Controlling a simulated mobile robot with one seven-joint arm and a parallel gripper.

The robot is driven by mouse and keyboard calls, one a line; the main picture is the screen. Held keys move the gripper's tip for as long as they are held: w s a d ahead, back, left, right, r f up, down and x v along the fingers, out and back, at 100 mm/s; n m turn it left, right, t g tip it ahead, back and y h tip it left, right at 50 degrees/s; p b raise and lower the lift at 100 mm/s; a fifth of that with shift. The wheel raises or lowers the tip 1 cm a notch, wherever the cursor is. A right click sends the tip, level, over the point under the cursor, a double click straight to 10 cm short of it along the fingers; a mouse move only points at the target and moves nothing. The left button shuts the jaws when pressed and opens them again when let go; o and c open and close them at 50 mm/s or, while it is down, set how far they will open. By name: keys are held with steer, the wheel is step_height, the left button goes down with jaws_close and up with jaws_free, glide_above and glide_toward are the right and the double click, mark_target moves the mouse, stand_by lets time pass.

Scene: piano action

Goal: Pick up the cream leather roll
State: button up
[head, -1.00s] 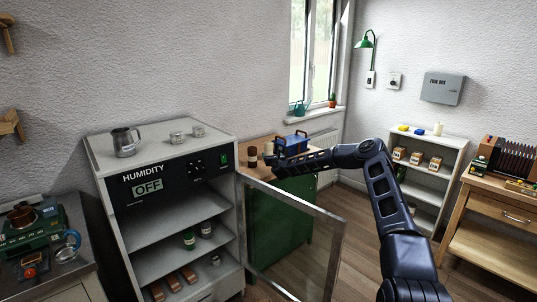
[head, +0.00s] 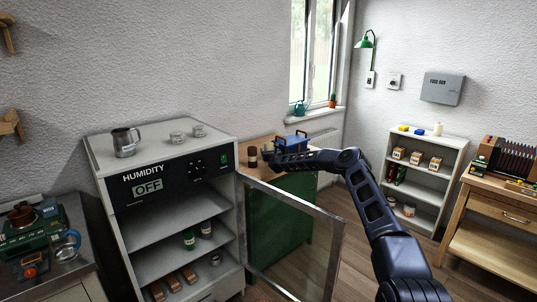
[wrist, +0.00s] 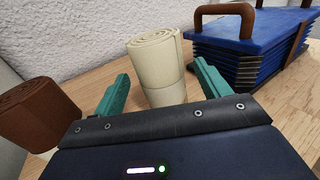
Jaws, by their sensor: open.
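The cream leather roll (wrist: 157,68) stands upright on a wooden top in the wrist view. My gripper (wrist: 155,88) is open, its two green fingers on either side of the roll's lower part, with the roll just beyond or between the tips. I cannot tell whether either finger touches it. In the head view my gripper (head: 270,158) reaches the cabinet top, and my arm hides most or all of the cream roll there.
A brown leather roll (wrist: 38,112) stands left of my gripper. A blue bellows-like case with a brown handle (wrist: 235,45) stands to the right. The humidity cabinet (head: 165,215) has its glass door (head: 295,240) open below my arm. The wall is close behind.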

steer(key=shift+x, duration=1.25)
steer(key=c, duration=1.1)
